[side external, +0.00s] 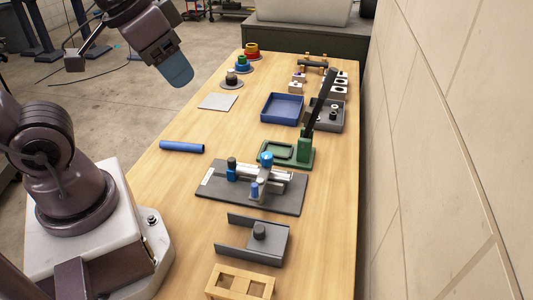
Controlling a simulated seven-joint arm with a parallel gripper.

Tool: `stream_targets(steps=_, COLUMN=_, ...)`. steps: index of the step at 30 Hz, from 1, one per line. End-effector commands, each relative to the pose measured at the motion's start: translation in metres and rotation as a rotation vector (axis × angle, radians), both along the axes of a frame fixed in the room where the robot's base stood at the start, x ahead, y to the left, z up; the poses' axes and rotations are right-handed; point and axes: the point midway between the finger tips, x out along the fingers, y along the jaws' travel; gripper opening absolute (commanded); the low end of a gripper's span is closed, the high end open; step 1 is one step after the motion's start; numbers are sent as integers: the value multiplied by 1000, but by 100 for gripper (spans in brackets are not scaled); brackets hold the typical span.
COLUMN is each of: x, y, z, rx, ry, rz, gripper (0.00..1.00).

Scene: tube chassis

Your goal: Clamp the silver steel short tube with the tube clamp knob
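A silver tube (279,173) lies in a fixture on a dark grey base plate (289,203) near the middle of the table. Blue fittings and knobs stand around it: one taller blue knob (266,158) behind the tube, one at the left end with a dark top (232,163), and one blue-topped at the front (254,188). I cannot tell which is the tube clamp knob or whether it is tightened. My gripper (178,70) is raised at the upper left, well away from the fixture. Its fingers are not clear, and nothing held is clearly visible.
A loose blue tube (182,147) lies on the left of the table. A green press with a long black lever (305,147) stands close behind the fixture. A grey bracket (241,236) and wooden block (240,284) are in front. A blue tray (283,108) is farther back. A wall runs along the right.

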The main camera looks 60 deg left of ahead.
Motion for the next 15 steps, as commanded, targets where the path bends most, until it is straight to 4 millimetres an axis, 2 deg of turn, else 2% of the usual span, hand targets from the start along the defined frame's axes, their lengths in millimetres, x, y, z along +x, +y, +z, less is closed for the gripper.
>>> stream_targets(steps=4, x=21, y=6, z=-21, rx=11, ry=139, rz=30, gripper=57)
stream_targets(steps=8, x=51, y=12, z=-42, rx=-21, ry=253, rz=176, gripper=57)
stream_targets(steps=11, x=75, y=16, z=-62, rx=-65, ry=325, rz=355, gripper=57)
stream_targets(steps=15, x=111, y=21, z=-96, rx=-141, ry=400, rz=688, gripper=57)
